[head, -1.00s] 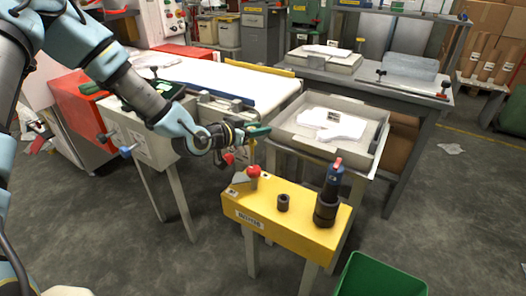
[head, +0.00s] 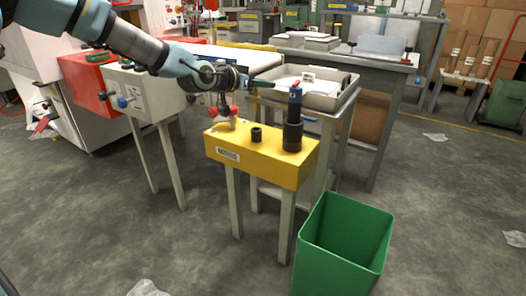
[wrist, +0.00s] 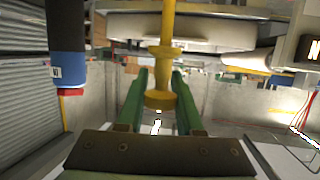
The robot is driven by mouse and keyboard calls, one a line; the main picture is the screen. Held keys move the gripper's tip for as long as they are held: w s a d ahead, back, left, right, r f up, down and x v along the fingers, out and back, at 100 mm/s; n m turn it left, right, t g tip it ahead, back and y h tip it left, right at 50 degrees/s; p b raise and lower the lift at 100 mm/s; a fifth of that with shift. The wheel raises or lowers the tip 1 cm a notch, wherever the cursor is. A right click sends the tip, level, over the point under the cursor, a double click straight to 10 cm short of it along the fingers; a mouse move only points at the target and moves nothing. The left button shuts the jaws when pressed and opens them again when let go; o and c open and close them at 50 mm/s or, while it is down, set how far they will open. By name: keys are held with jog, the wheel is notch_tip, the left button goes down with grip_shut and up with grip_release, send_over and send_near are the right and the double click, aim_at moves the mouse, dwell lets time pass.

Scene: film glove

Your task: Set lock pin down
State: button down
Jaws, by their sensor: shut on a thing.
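My gripper (head: 262,84) has green fingers and is level above the yellow bench (head: 290,172), with its tips just left of the dark upright tool's top in the head view. In the wrist view the fingers (wrist: 158,98) are shut on a yellow lock pin (wrist: 167,50) with a round flange and a round end. The pin is hard to make out in the head view. The bench top holds a red knob (head: 233,111), a short black socket (head: 257,135) and the dark upright tool (head: 293,125), which has a blue and red top.
A green bin (head: 345,235) stands on the floor at the front right of the bench. Behind the bench is a grey tray (head: 318,100) on a stand. A grey machine box on legs (head: 145,95) is at left. Bare bench top shows around the socket.

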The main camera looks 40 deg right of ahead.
notch_tip(320, 180, down, 10)
jog(key=shift+r+b, duration=0.1)
jog(key=shift+b, duration=0.55)
jog(key=shift+f, duration=0.2)
jog(key=c, duration=0.6)
grip_release()
jog(key=shift+o, duration=0.2)
